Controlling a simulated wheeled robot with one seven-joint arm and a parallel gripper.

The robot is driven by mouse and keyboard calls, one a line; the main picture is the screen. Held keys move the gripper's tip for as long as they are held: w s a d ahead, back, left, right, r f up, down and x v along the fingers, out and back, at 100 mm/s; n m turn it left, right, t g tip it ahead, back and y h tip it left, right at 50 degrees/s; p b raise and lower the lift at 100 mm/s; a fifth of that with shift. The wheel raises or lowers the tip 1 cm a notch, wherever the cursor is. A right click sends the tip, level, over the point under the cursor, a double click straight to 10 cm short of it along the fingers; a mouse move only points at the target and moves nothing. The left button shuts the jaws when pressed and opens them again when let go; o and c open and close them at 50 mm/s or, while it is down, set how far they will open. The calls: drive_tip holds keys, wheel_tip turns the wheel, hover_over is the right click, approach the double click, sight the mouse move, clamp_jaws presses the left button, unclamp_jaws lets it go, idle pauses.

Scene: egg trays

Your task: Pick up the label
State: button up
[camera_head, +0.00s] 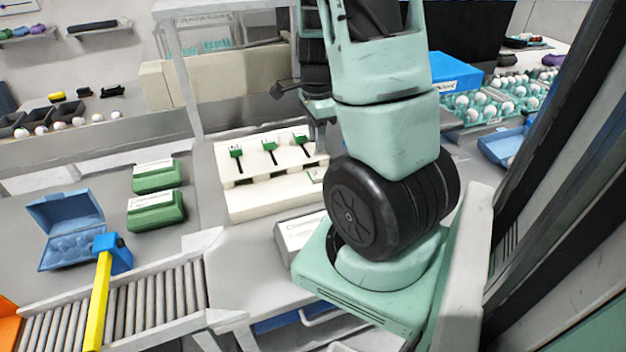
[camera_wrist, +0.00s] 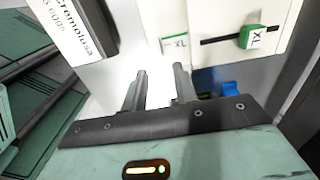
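A small white label marked "XL" (camera_wrist: 177,43) shows in the wrist view, at the lower edge of the cream dispenser (camera_wrist: 215,20). In the head view the dispenser (camera_head: 240,205) stands on the grey table, and a small label (camera_head: 316,175) shows at its right front. My gripper (camera_wrist: 160,80) has its two fingers apart with nothing between them. The label lies just beyond the fingertips, closer to the right finger, and does not appear to be touched. In the head view my arm covers part of the dispenser's right side.
Green sliders (camera_head: 269,144) stand up in the dispenser's slots. A white "Cremolusa" box (camera_head: 297,232) lies in front of it, also at upper left in the wrist view (camera_wrist: 75,25). Green cartons (camera_head: 156,212) and an open blue carton (camera_head: 68,227) are left, beyond a roller conveyor (camera_head: 150,305).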

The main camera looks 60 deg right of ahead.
sight(317, 183)
wheel_tip(317, 183, down, 12)
drive_tip(key=shift+s+d+r, duration=0.1)
drive_tip(key=shift+r, duration=0.05)
idle(0.4)
clamp_jaws()
